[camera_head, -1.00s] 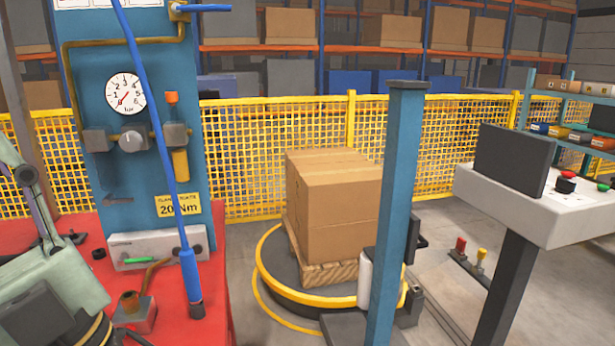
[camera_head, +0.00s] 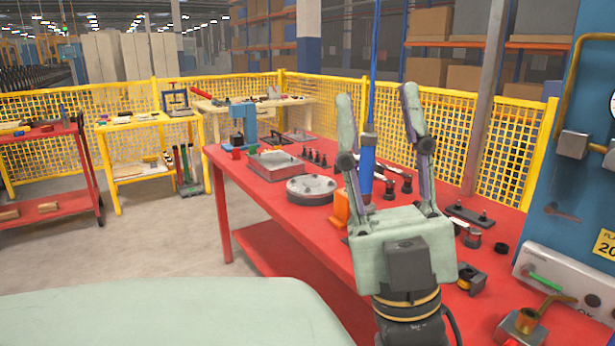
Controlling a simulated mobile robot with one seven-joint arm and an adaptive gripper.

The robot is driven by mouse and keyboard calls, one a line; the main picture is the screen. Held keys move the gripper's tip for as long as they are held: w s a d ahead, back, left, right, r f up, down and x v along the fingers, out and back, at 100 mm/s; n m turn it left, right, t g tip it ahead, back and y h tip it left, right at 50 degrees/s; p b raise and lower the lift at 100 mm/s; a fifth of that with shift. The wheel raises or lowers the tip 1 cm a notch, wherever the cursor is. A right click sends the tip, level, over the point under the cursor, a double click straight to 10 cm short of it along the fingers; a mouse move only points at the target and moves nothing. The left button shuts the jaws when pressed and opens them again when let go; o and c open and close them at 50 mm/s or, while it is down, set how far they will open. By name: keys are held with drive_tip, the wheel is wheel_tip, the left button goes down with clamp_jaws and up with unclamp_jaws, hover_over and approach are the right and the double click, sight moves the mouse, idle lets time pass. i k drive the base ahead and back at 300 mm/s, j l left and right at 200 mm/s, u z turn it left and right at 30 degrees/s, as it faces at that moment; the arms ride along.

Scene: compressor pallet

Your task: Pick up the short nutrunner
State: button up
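A blue tool (camera_head: 367,165) hangs upright, tip down, on a blue hose over the red bench (camera_head: 245,175). It looks like a nutrunner; whether it is the short one I cannot tell. My gripper (camera_head: 378,98) is open, its two fingers spread and pointing away from the camera. In this view the tool shows between the fingers, with its lower tip near the palm. Whether it is truly between them or farther off is not clear. No contact is visible.
The bench holds a round grey flange (camera_head: 311,190), a grey block (camera_head: 275,165), an orange part (camera_head: 340,208) and several small dark fittings. A blue panel (camera_head: 575,130) stands at the right. A yellow mesh fence (camera_head: 503,140) runs behind.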

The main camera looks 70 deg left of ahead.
sight(368, 138)
drive_tip(key=u, duration=1.7)
